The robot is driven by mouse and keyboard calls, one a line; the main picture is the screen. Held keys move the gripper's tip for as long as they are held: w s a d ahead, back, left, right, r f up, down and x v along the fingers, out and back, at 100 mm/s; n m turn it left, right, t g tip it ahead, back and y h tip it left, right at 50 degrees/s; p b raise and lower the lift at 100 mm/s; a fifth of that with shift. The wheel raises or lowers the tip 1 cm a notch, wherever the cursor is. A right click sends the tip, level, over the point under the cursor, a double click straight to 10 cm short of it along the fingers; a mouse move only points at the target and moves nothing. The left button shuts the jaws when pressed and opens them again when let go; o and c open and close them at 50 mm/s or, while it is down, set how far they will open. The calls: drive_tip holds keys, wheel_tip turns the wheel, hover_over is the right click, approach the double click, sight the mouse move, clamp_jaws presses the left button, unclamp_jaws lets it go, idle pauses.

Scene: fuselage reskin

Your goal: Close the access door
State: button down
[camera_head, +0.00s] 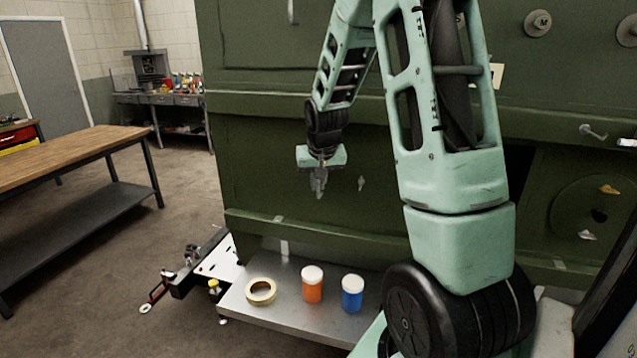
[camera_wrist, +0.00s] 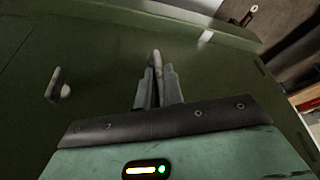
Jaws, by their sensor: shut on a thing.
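My gripper (camera_head: 319,184) hangs in front of a large green panel (camera_head: 265,165) on the fuselage side. In the wrist view the fingers (camera_wrist: 159,92) are shut on a small grey handle (camera_wrist: 156,62) that stands out from the green surface. A second small latch or handle (camera_wrist: 57,84) stands free to the left in the wrist view, and to the right of my gripper in the head view (camera_head: 361,183). I cannot tell where the access door's edges run. A dark gap (camera_head: 522,180) shows right of my arm, partly hidden by it.
Below the panel, a metal platform (camera_head: 285,318) carries a tape roll (camera_head: 261,291), an orange jar (camera_head: 312,288) and a blue jar (camera_head: 352,296). A wheeled tow fixture (camera_head: 205,265) stands at its left. A wooden workbench (camera_head: 75,155) is far left, with open floor between.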

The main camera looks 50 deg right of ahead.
drive_tip(key=shift+d+r, duration=0.1)
drive_tip(key=shift+d, duration=0.1)
drive_tip(key=c, duration=1.5)
unclamp_jaws()
drive_tip(key=shift+d, duration=0.1)
drive_tip(key=b+v, duration=0.4)
drive_tip(key=v, duration=1.3)
drive_tip(key=shift+s+b, duration=0.15)
drive_tip(key=shift+b, duration=0.25)
